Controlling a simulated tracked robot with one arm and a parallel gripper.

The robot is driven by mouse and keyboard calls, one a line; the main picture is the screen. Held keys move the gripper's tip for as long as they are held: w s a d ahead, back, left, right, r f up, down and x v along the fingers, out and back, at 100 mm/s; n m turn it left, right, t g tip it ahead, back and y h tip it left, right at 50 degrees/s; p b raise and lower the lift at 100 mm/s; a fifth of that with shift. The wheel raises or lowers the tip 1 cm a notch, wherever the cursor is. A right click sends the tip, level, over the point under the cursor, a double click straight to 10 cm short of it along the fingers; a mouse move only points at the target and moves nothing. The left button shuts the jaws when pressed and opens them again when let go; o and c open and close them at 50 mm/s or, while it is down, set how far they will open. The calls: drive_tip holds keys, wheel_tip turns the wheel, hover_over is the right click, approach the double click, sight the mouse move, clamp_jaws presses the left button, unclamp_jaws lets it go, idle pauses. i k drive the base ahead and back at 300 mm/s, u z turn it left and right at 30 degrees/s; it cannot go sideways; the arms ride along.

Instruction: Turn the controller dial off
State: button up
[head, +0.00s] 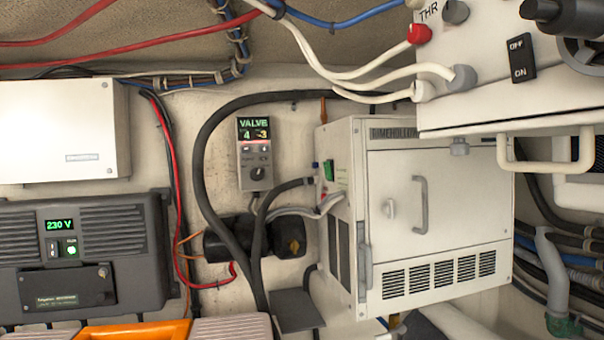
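A small grey controller (247,152) is mounted on the back wall, left of the white cabinet. Its green display reads "VALVE" with "4" and "-3" below. Small buttons sit under the display, and a dark round dial (258,173) is at its lower right. The dial's pointer and markings are too small to read. My gripper does not show in this view, and nothing covers the dial.
A black hose (204,150) loops close around the controller. A white cabinet (437,215) stands to the right, below an overhanging box (490,85) with an OFF/ON switch. A dark inverter (85,250) reads "230 V".

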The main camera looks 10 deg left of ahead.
sight(255, 175)
drive_tip(key=u, duration=0.25)
drive_tip(key=i, duration=1.25)
drive_tip(key=u, duration=0.6)
